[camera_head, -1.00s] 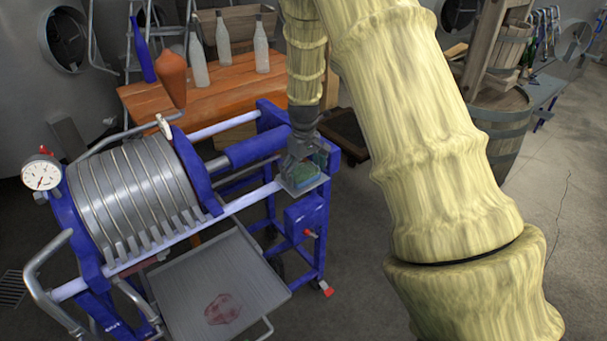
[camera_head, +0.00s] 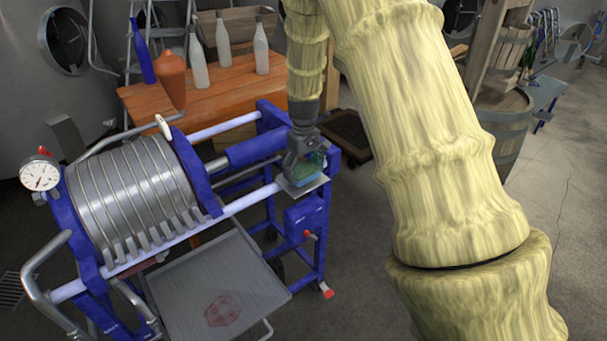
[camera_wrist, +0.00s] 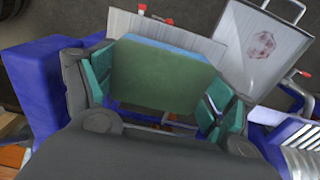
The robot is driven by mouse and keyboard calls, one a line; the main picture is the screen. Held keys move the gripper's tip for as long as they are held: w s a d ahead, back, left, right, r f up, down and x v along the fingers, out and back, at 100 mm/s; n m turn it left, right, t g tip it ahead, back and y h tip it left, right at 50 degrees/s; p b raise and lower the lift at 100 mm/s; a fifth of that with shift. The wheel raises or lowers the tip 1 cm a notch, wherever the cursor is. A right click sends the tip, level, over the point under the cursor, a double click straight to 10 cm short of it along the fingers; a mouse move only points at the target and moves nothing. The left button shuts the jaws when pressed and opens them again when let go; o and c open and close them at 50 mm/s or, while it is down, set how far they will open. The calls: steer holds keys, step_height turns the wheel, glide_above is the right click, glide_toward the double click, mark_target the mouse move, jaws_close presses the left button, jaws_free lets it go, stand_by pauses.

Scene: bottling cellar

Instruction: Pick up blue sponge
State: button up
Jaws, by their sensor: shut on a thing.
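The blue sponge (camera_wrist: 170,60) shows large in the wrist view, with a blue upper edge and a green broad face. My gripper (camera_wrist: 162,95) has one teal-padded finger on each side of it and is shut on it. In the head view my gripper (camera_head: 304,158) points down over a small metal shelf (camera_head: 291,190) at the right end of the blue press. The sponge (camera_head: 305,170) shows there as a small blue-green block between the fingers, at or just above the shelf. I cannot tell whether it touches the shelf.
The blue-framed filter press (camera_head: 140,195) with its gauge (camera_head: 40,175) fills the left. A stained metal tray (camera_head: 210,285) lies below it. Behind stands an orange table (camera_head: 225,85) with several bottles. A wooden barrel (camera_head: 508,125) stands at the right; floor there is clear.

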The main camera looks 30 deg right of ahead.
steer(key=shift+s+a+r+b, duration=0.1)
steer(key=shift+s+r+b, duration=0.2)
steer(key=shift+r, duration=0.25)
steer(key=shift+s+a+r+b, duration=0.1)
steer(key=shift+s+r+b, duration=0.15)
steer(key=shift+r, duration=0.3)
steer(key=s+a+b, duration=0.1)
steer(key=s, duration=0.6)
steer(key=s+a+r+b, duration=0.1)
steer(key=s+b, duration=0.1)
steer(key=s, duration=0.5)
steer(key=shift+s+a+r+b, duration=0.3)
steer(key=shift+s, duration=0.05)
